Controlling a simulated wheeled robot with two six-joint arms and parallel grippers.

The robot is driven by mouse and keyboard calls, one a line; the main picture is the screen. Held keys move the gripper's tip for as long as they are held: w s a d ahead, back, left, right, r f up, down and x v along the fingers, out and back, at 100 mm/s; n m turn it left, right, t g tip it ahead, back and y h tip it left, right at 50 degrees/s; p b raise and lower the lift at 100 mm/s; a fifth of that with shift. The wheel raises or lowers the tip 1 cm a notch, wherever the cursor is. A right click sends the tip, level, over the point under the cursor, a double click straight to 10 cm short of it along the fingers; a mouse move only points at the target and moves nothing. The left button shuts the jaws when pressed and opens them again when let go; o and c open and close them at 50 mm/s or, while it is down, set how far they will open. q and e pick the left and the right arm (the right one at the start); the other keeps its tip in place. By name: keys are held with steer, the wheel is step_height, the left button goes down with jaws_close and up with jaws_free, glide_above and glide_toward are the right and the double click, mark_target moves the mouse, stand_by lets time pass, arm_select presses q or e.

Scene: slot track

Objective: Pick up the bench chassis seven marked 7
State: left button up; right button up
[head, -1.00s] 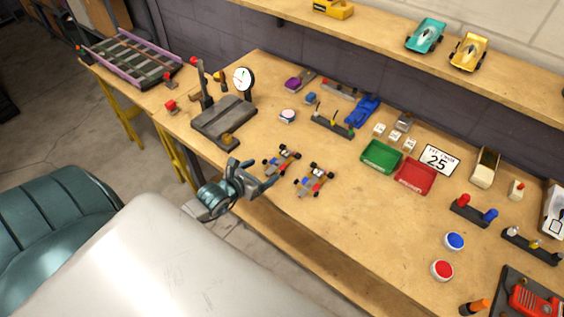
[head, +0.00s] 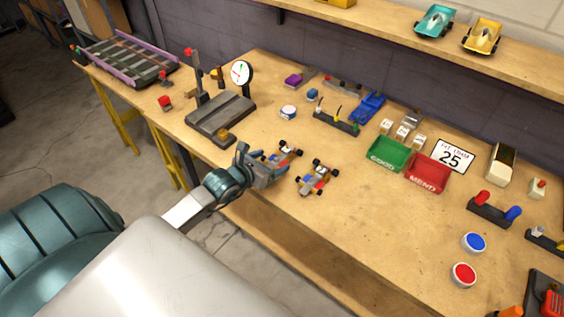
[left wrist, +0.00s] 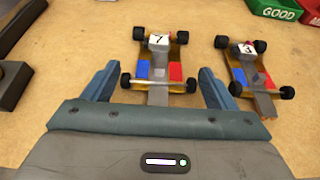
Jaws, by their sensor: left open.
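The bench chassis seven (left wrist: 158,62) is a small flat car with black wheels, red and blue blocks and a white tag reading 7. It lies on the bench between and ahead of my open left fingers in the left wrist view. In the head view it is the farther-left chassis (head: 288,150), partly behind the gripper. My left gripper (head: 265,166) is open and empty, at the near end of this chassis. It also shows in the left wrist view (left wrist: 157,80). My right gripper is not in view.
A grey scale stand (head: 220,118) is on the left. Green (head: 388,153) and red (head: 428,174) trays lie to the right. The bench's front edge is near.

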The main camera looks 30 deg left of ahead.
mark_target(276, 159)
arm_select(q)
steer(key=w+f+b, duration=0.1)
steer(key=b, duration=0.2)
steer(key=shift+w, duration=0.1)
steer(key=shift+w+d+f+p, duration=0.1)
steer(key=shift+w+p, duration=0.45)
steer(key=shift+w, duration=0.4)
steer(key=shift+w+f, duration=0.15)
steer(key=shift+w, duration=0.1)
steer(key=shift+c, duration=0.5)
steer(key=c, duration=0.5)
